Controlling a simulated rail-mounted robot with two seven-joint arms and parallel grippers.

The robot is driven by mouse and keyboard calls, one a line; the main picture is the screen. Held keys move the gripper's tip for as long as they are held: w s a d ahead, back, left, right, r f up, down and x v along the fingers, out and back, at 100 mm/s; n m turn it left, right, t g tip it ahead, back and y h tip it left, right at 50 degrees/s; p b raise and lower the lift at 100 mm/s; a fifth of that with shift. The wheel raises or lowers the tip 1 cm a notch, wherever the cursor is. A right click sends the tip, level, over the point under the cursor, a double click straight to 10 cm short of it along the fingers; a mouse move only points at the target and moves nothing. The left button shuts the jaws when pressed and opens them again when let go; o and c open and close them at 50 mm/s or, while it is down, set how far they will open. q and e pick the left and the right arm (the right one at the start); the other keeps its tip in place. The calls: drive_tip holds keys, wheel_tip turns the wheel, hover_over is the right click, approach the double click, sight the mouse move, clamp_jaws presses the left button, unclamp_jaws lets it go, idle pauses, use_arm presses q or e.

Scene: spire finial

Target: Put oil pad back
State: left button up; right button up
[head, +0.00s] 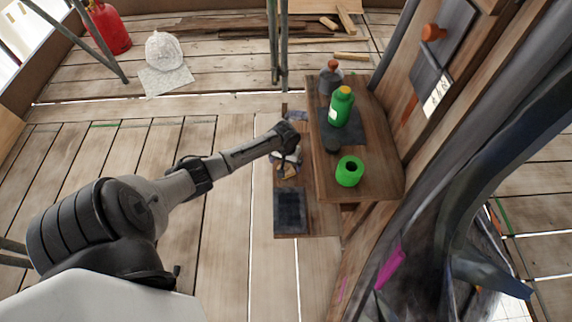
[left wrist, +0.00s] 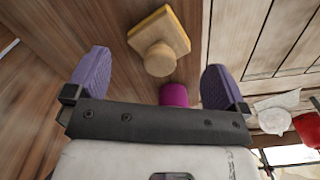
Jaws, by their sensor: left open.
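A tan wooden block with a round knob (left wrist: 158,52), which looks like the oil pad, lies on a wooden surface in the left wrist view. My left gripper (left wrist: 156,78) is open, with its purple fingers spread on either side of the knob and not touching it. In the head view the left gripper (head: 289,152) is over the lower wooden board, beside the raised shelf; a tan piece (head: 289,172) shows just below it, partly hidden. A dark square pad or tray (head: 290,210) lies on the near end of that board. My right gripper is not in view.
The raised shelf (head: 375,185) holds a green bottle (head: 341,106), a grey bottle with an orange cap (head: 330,78) and a green ring (head: 349,171). A magenta object (left wrist: 173,95) sits near the knob in the left wrist view.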

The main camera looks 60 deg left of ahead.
sight(286, 165)
use_arm(q)
wheel_tip(286, 165, up, 7)
drive_tip(key=p, duration=0.2)
drive_tip(key=shift+f+p, duration=0.15)
drive_tip(key=shift+p, duration=0.2)
drive_tip(key=shift+d+r, duration=0.1)
drive_tip(key=shift+r, duration=0.1)
drive_tip(key=s+d+f+m+t, duration=0.1)
drive_tip(key=s+d+m, duration=0.3)
drive_tip(key=d, duration=0.5)
drive_tip(key=s+d+f+m, duration=0.1)
drive_tip(key=s+d+m, duration=0.2)
drive_tip(key=s+d, duration=0.45)
drive_tip(key=s+d+r+m+t, duration=0.2)
drive_tip(key=s+d+r+m, duration=0.1)
drive_tip(key=s+d+r, duration=0.6)
drive_tip(key=d+r, duration=0.1)
drive_tip(key=d, duration=0.1)
drive_tip(key=shift+s+d+t, duration=0.3)
drive_tip(key=shift+s, duration=0.1)
